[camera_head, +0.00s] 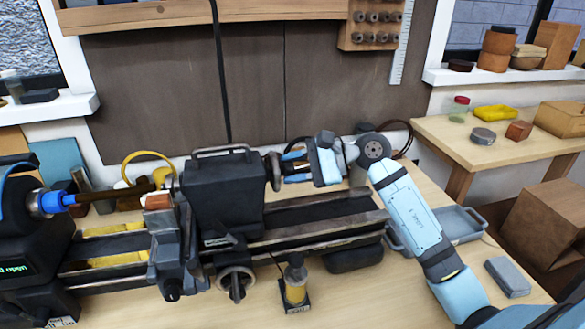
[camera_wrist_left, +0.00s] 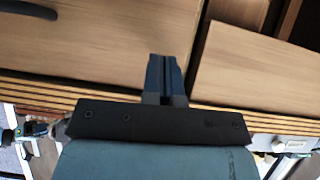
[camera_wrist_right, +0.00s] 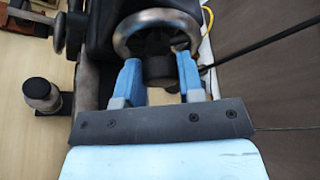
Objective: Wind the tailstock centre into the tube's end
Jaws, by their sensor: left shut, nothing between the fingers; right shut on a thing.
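The tailstock (camera_head: 222,198) is a dark block on the lathe bed. Its handwheel (camera_head: 273,171) is on its right side; in the right wrist view it is a metal ring (camera_wrist_right: 124,38) around a dark hub (camera_wrist_right: 160,70). My right gripper (camera_head: 288,166) is shut on the handwheel, with its light blue fingers (camera_wrist_right: 160,72) either side of the hub. The dark brown tube (camera_head: 115,192) reaches right from the blue collar (camera_head: 48,202) at the headstock. I cannot tell whether the centre touches the tube's end. My left gripper (camera_wrist_left: 165,78) is shut and empty, in front of wooden fronts.
A small jar with a yellow band (camera_head: 295,284) stands before the bed. A grey tray (camera_head: 461,224) and a grey block (camera_head: 507,277) lie to the right, near my right arm. A yellow cable (camera_head: 148,154) arches behind the tube. A side table (camera_head: 445,130) holds small containers.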

